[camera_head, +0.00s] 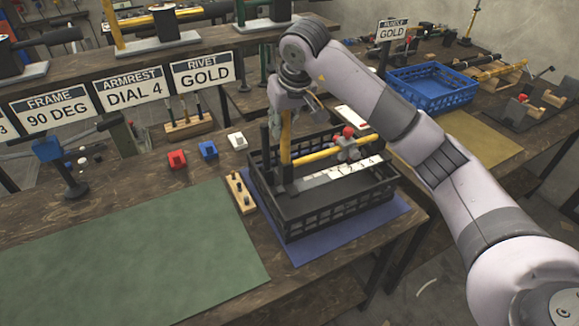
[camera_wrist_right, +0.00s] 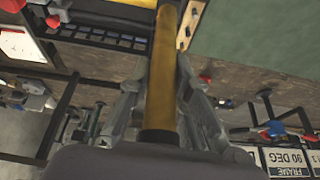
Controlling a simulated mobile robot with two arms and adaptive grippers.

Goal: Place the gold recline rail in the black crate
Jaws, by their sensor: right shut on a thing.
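The black crate (camera_head: 318,208) stands on a blue mat at the near right end of the bench. My right gripper (camera_head: 285,118) is above the crate's far left part, shut on an upright gold recline rail (camera_head: 285,142). The rail's dark lower end overlaps the crate's inside; I cannot tell whether it touches the floor. In the right wrist view the gold rail (camera_wrist_right: 164,70) runs between the two fingers of the gripper (camera_wrist_right: 162,88). Another gold bar (camera_head: 318,157) lies across the crate near red-topped grey parts (camera_head: 347,140). My left gripper is not in view.
A wooden strip with dark pegs (camera_head: 240,192) stands close to the crate's left side. Red (camera_head: 177,160), blue (camera_head: 207,149) and white (camera_head: 237,141) blocks sit behind it. A green mat (camera_head: 130,255) lies clear at left. A blue crate (camera_head: 432,88) stands farther right.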

